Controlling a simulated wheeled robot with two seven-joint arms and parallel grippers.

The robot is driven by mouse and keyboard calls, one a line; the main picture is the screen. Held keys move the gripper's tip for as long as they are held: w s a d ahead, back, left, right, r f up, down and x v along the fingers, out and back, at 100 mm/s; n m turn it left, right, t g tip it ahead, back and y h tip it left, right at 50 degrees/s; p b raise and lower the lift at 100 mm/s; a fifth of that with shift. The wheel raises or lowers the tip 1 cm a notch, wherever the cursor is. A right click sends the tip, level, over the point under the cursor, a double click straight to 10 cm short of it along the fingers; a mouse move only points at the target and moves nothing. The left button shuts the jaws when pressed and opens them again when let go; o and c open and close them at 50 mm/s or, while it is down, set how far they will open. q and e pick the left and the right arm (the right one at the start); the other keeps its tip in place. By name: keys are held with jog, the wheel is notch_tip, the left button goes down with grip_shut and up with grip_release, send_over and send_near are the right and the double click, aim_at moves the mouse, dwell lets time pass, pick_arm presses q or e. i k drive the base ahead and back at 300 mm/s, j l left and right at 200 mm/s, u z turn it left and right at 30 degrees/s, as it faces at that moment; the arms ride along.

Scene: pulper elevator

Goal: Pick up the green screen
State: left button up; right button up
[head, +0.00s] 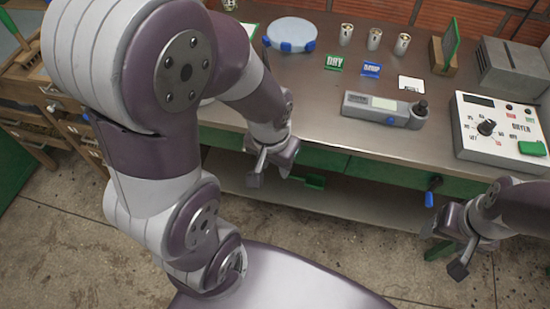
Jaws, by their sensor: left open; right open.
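A thin green upright panel (452,43), which may be the green screen, stands in a wooden block (440,61) at the back right of the metal bench. No other thing in view is clearly a green screen. My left gripper (269,172) is open and empty at the front edge of the bench, well to the left of the panel and nearer me. My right gripper (445,250) is open and low in front of the bench, below and apart from the panel. My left arm hides part of the bench's left side.
A brick wall is behind.

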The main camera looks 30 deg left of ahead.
aim_at(451, 40)
jog(key=i+l+z, duration=0.2)
jog(key=i+l, duration=0.2)
jog(key=i+l+z, duration=0.2)
jog(key=i, duration=0.25)
jog(key=i+l+z, duration=0.2)
jog(key=i+l, duration=0.15)
jog(key=i, duration=0.15)
